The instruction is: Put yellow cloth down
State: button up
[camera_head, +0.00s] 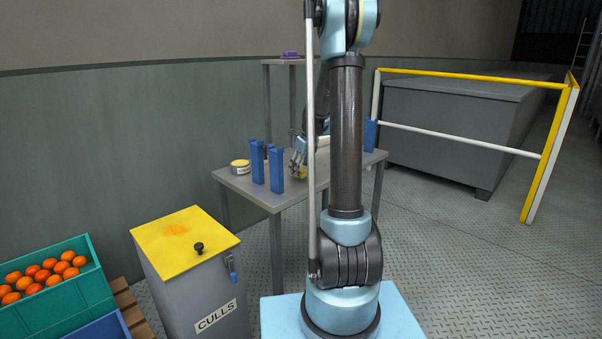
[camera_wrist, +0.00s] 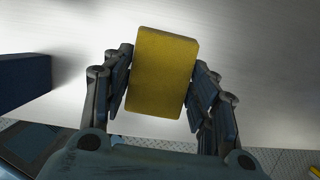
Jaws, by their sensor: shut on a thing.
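The yellow cloth (camera_wrist: 163,72) is a folded, block-shaped piece between the two fingers of my gripper (camera_wrist: 161,88) in the wrist view. The fingers press on its left and right sides. In the head view my gripper (camera_head: 298,160) is over the grey table (camera_head: 240,187), and a small bit of the yellow cloth (camera_head: 303,172) shows beside it. The table's bare metal top (camera_wrist: 240,40) lies under the cloth in the wrist view. I cannot tell whether the cloth touches the table. My arm hides part of the table.
Blue upright holders (camera_head: 276,168) stand left of my gripper, near a round yellow-lidded tin (camera_head: 240,167). Another blue holder (camera_head: 370,135) stands at the table's right. A yellow-topped culls bin (camera_head: 200,285), an orange-filled green crate (camera_head: 95,290) and a yellow-white railing (camera_head: 470,78) surround the area.

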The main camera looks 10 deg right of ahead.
jog(key=shift+f, duration=0.6)
jog(key=shift+f, duration=0.5)
jog(key=o, duration=1.4)
jog(key=shift+f, duration=0.15)
